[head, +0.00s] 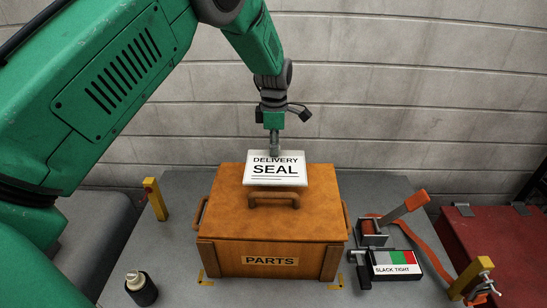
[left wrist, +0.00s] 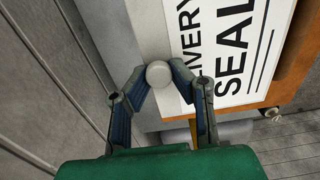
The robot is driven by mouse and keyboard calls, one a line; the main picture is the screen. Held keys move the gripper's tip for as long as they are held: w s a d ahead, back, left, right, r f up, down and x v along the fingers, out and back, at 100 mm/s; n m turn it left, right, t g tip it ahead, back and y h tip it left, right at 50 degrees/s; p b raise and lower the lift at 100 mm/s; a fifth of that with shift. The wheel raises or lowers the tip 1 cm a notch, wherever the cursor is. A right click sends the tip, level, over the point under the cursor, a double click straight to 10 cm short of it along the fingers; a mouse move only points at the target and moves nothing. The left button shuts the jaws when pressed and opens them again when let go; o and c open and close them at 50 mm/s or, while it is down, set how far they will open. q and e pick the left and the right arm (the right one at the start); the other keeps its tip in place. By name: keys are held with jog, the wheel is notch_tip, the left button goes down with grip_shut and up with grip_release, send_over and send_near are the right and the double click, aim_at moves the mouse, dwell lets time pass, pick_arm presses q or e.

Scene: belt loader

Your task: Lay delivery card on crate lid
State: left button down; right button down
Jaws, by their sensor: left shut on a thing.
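The white delivery card (head: 275,168), printed "DELIVERY SEAL", is at the far part of the brown crate lid (head: 228,191), behind the lid's handle (head: 274,195). Whether it touches the lid or hangs just above it, I cannot tell. My left gripper (head: 274,150) points down at the card's far edge. In the left wrist view its fingers (left wrist: 158,80) are shut on a round grey knob (left wrist: 160,74) at the edge of the card (left wrist: 225,50). The crate (head: 270,262) is marked "PARTS". My right gripper is not in view.
The crate stands on a grey table (head: 180,260). A red-handled ratchet (head: 390,220) with an orange strap and a "SLACK TIGHT" gauge (head: 396,264) lie to its right. Yellow posts (head: 156,199) stand at both sides. A dark cylinder (head: 141,288) is at front left. A block wall is behind.

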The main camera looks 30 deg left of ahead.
aim_at(275, 159)
pick_arm(q)
jog(key=f, duration=0.3)
jog(key=shift+d+f, duration=0.1)
jog(key=shift+d, duration=0.2)
jog(key=shift+a+f, duration=0.1)
jog(key=shift+f, duration=0.05)
jog(key=shift+a+f, duration=0.1)
jog(key=shift+a, duration=0.3)
jog(key=shift+a+f, duration=0.2)
jog(key=shift+f, duration=0.05)
jog(key=c, duration=1.4)
grip_release()
jog(key=shift+d, duration=0.6)
jog(key=shift+a+r, duration=0.1)
jog(key=shift+r, duration=0.5)
notch_tip(275, 159, up, 11)
jog(key=shift+a+f, duration=0.1)
jog(key=shift+f, duration=0.1)
jog(key=shift+r, duration=0.45)
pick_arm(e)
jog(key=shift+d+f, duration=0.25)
pick_arm(q)
jog(key=shift+a+f, duration=0.1)
jog(key=shift+a, duration=0.15)
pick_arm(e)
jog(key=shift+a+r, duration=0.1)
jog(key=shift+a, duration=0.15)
